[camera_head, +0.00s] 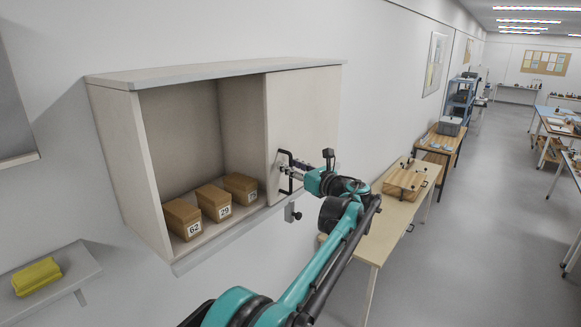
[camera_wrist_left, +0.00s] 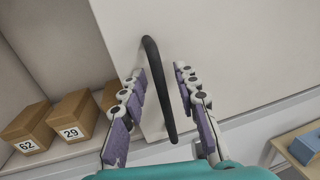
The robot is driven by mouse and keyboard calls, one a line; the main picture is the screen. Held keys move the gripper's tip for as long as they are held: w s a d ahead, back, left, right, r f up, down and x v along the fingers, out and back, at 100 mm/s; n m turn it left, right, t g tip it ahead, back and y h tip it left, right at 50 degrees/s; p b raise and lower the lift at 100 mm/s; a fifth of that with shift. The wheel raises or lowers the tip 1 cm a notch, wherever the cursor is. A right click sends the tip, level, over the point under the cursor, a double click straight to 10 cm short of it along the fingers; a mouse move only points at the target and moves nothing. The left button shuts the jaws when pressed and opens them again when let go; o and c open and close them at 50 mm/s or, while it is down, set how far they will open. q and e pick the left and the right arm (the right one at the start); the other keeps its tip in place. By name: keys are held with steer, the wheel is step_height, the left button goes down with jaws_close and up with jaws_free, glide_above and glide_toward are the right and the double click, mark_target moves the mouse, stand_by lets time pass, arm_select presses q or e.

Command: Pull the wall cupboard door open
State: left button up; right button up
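The wall cupboard (camera_head: 210,76) is a pale wooden box on the wall. Its left part is open to view, and the pale door (camera_head: 300,110) covers its right part. The door has a dark vertical bar handle (camera_wrist_left: 158,95) near its left edge. My left gripper (camera_head: 283,170) is at the handle. In the left wrist view the handle stands between the two spread fingers of the gripper (camera_wrist_left: 160,72), with visible gaps on both sides. My right gripper is in neither view.
Several boxes stand on the cupboard floor, including box 62 (camera_head: 182,217), box 29 (camera_head: 214,201) and a third box (camera_head: 240,187). A wooden table (camera_head: 371,240) stands below right. A shelf with a yellow object (camera_head: 37,276) is at lower left.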

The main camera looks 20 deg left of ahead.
arm_select(q)
steer(key=v, duration=1.2)
steer(key=s+a+f+n+g+h+b, duration=0.1)
steer(key=s+a+f+n+h+b, duration=0.25)
steer(key=s+f+b, duration=0.45)
steer(key=s+a+f+n+g+h+b, duration=0.1)
steer(key=s+a+f+n+h+b, duration=0.2)
steer(key=f, duration=0.9)
steer(key=s+a+f+n+g+h+b, duration=0.1)
steer(key=s+a+f+n+b, duration=0.4)
steer(key=s+f, duration=0.35)
steer(key=s+d+f+n+h+b, duration=0.2)
steer(key=s+f+n+b, duration=0.2)
steer(key=f, duration=0.6)
steer(key=s+d+f+n+h+b, duration=0.2)
steer(key=s+f+n+b, duration=0.3)
steer(key=f, duration=0.5)
steer(key=s+d+f+n+h+b, duration=0.2)
steer(key=s+f+n+h+b, duration=0.1)
steer(key=s+f+b, duration=0.3)
step_height(320, 180, down, 4)
steer(key=s+n, duration=0.1)
steer(key=s, duration=0.1)
steer(key=shift+s+d, duration=0.2)
steer(key=shift+s, duration=0.1)
